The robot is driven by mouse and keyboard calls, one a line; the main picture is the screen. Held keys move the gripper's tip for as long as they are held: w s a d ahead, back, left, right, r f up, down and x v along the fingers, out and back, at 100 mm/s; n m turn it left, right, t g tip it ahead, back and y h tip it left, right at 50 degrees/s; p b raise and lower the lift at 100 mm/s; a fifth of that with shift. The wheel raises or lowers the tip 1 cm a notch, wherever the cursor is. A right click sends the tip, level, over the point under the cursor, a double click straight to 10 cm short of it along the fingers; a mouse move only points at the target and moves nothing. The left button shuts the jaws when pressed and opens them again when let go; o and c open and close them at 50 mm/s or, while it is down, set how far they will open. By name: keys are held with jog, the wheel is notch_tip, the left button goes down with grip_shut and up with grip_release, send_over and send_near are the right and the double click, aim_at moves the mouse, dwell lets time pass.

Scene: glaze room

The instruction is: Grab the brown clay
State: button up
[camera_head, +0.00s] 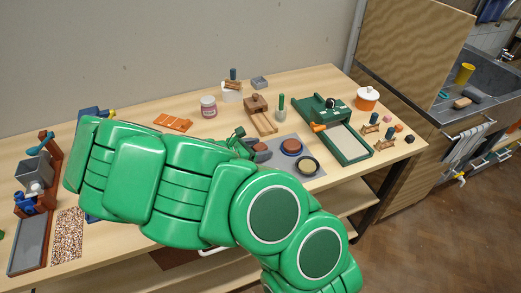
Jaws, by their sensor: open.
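A reddish-brown lump (262,147), which looks like brown clay, lies on the grey mat (311,181) near the middle of the table. I cannot tell for sure which brown piece is the clay. My green arm covers the front middle of the view. What looks like my gripper (242,141) shows as small dark green parts beyond the arm, open, just left of the lump. Most of it is hidden by the arm, and contact with the lump cannot be told.
Small coloured lumps (398,127) lie near the right edge. A red-brown stand (45,200) is at the left.

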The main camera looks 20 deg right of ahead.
jog(key=shift+d, duration=0.2)
jog(key=shift+c, duration=0.3)
jog(key=c, duration=1)
jog(key=shift+r, duration=0.1)
